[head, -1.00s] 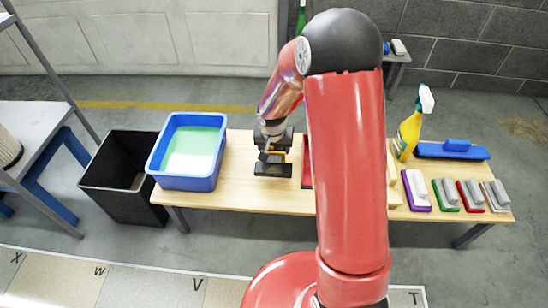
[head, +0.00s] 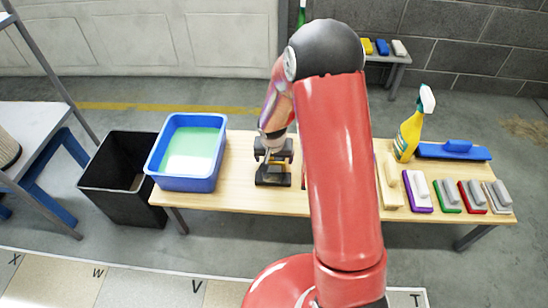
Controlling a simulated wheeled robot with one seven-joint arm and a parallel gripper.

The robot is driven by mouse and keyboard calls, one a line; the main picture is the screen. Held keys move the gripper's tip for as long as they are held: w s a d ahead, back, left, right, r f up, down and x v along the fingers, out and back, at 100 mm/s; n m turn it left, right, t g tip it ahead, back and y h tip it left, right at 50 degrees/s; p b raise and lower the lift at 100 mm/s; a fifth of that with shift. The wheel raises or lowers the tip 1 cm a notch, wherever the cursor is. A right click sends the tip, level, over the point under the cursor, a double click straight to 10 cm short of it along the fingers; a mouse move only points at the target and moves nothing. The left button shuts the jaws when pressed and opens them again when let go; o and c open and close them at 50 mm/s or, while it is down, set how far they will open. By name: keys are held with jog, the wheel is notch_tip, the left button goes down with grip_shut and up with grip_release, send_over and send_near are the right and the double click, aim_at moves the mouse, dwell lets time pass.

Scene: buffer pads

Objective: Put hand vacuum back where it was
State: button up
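My gripper (head: 274,152) points down over the wooden table, left of my red arm, in the head view. Its fingers are small and dark, and I cannot tell whether they are open or shut. A low black object (head: 272,179) is on the table directly below the gripper. I cannot tell whether it is the hand vacuum or a stand, or whether the gripper touches it. No other hand vacuum is clearly visible. My arm hides the middle of the table.
On the wooden table (head: 235,196), a blue tub (head: 152,168) stands left of the gripper. A black bin (head: 98,185) is on the floor beside it. A yellow spray bottle (head: 408,137), a blue float (head: 455,152) and several pads (head: 447,194) occupy the right side.

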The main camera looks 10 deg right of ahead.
jog(key=shift+r, duration=0.15)
jog(key=s+r+n+t+p, duration=0.1)
jog(key=s+r, duration=0.5)
jog(key=r, duration=0.6)
jog(key=s+r+p, duration=0.1)
jog(key=s+r, duration=0.5)
jog(key=r, duration=0.6)
jog(key=s+r+n+t, duration=0.1)
jog(key=s+r, duration=0.2)
jog(key=s, duration=0.4)
jog(key=s+r+n+y, duration=0.1)
jog(key=s+r, duration=0.2)
jog(key=s, duration=0.5)
jog(key=shift+s+d+r+n+t, duration=0.2)
jog(key=shift+d+r+n+t, duration=0.1)
jog(key=shift+r+t, duration=0.1)
